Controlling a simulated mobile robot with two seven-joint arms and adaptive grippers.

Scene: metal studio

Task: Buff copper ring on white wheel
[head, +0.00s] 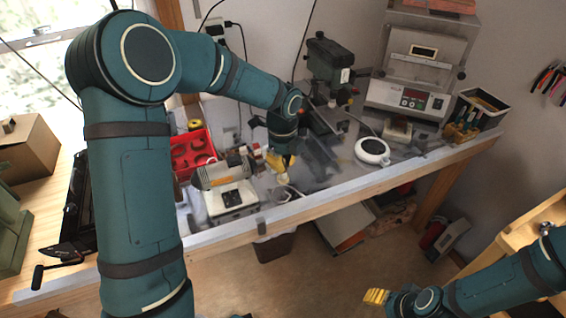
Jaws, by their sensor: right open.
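My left gripper (279,166), with yellow fingers, reaches down over the workbench just right of a grey bench machine (230,197) with a black switch panel. A small pale round piece (283,179) shows right below its fingertips; it may be the white wheel, but it is too small to be sure. I cannot make out the copper ring, and whether the fingers hold anything is unclear. My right gripper (376,296) is open, low at the bottom right, away from the bench.
A red tray (208,146) stands behind the grey machine. A green drill press (329,62), a white round device (372,150), a scale-like machine (412,97) and a tool bin (482,108) stand further right. A dark bin (274,247) is below the bench edge.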

